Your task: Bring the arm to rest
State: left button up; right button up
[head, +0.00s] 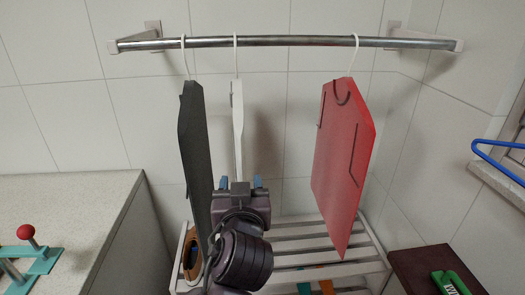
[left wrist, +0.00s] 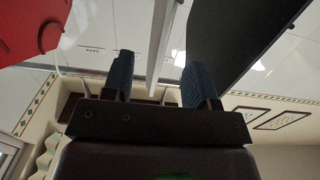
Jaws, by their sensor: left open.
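My left gripper (head: 240,184) is open below the rail, with its blue fingers pointing up. In the left wrist view its two fingers (left wrist: 160,80) stand apart, with the edge of a white hanging garment (left wrist: 161,45) showing beyond and between them. I cannot tell whether the fingers touch it. In the head view the white garment (head: 238,120) hangs on a hook behind the gripper, its lower end hidden. A dark grey garment (head: 194,140) hangs just to the left, and a red one (head: 343,150) hangs to the right. My right gripper does not show.
A metal rail (head: 290,41) spans the tiled wall. A white slatted rack (head: 320,245) stands below. A counter (head: 70,205) with a red-knobbed teal device (head: 30,245) is at left. A blue hanger (head: 495,150) and a dark brown surface (head: 420,270) are at right.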

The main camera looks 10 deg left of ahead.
pick_arm(q)
jog(key=s+a+f+m+g+h, duration=0.1)
jog(key=s+a+f+m+h, duration=0.15)
jog(key=f, duration=0.75)
jog(key=s+a+f+m+g+h, duration=0.1)
jog(key=a+f+g, duration=0.15)
jog(key=f, duration=0.65)
jog(key=s+a+f+g, duration=0.1)
jog(key=s+a+f, duration=0.4)
jog(key=s+f, duration=0.2)
jog(key=s+a+f+g, duration=0.1)
jog(key=s+a+f, duration=0.4)
jog(key=s+f, duration=0.2)
notch_tip(320, 180, down, 2)
jog(key=shift+f+h, duration=0.1)
jog(key=shift+h, duration=0.35)
jog(key=shift+a, duration=0.1)
